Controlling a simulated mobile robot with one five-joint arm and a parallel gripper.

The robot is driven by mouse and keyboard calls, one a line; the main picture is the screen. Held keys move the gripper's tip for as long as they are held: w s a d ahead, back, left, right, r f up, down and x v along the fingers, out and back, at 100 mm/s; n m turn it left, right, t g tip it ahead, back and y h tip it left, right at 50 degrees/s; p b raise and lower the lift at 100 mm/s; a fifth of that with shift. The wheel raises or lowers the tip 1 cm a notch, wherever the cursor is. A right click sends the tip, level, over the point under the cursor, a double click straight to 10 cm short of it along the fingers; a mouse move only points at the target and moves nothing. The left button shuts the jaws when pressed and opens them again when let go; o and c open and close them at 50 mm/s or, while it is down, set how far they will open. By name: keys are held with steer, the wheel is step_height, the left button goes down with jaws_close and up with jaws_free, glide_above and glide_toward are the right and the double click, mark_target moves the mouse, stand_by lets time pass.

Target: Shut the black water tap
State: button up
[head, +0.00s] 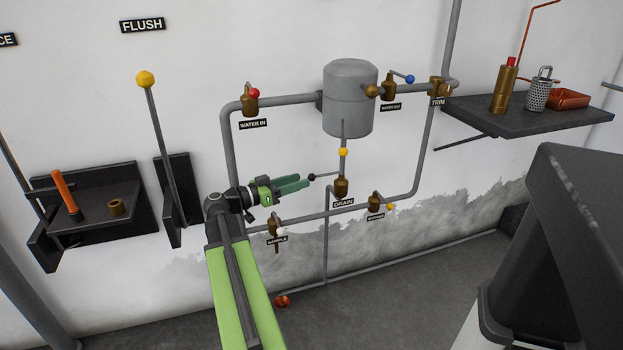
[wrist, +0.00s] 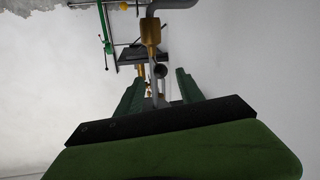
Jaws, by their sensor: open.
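The black water tap is a brass valve (head: 341,187) above the DRAIN label, under the grey tank. Its thin lever points left, away from the vertical pipe, and ends in a black ball knob (head: 311,177). My gripper (head: 305,183) is open, with its green fingers pointing right toward the knob. The fingertips are close to the knob in the head view; I cannot tell whether they touch it. In the wrist view a dark round knob (wrist: 160,71) shows between my two open fingers (wrist: 158,85), seemingly the black one.
The grey tank (head: 350,95) hangs above. Nearby taps have a yellow knob (head: 343,152) just above, a white knob (head: 282,231) below and another yellow knob (head: 390,207) to the right. Pipes run along the wall. A dark shelf (head: 530,120) is at right.

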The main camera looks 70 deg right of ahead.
mark_target(312, 178)
steer(key=x, duration=0.5)
steer(key=shift+s+d, duration=0.15)
steer(key=shift+d, duration=0.1)
steer(key=shift+c, duration=0.5)
jaws_close()
stand_by(0.5)
steer(key=shift+a, duration=0.35)
steer(key=shift+d, duration=0.15)
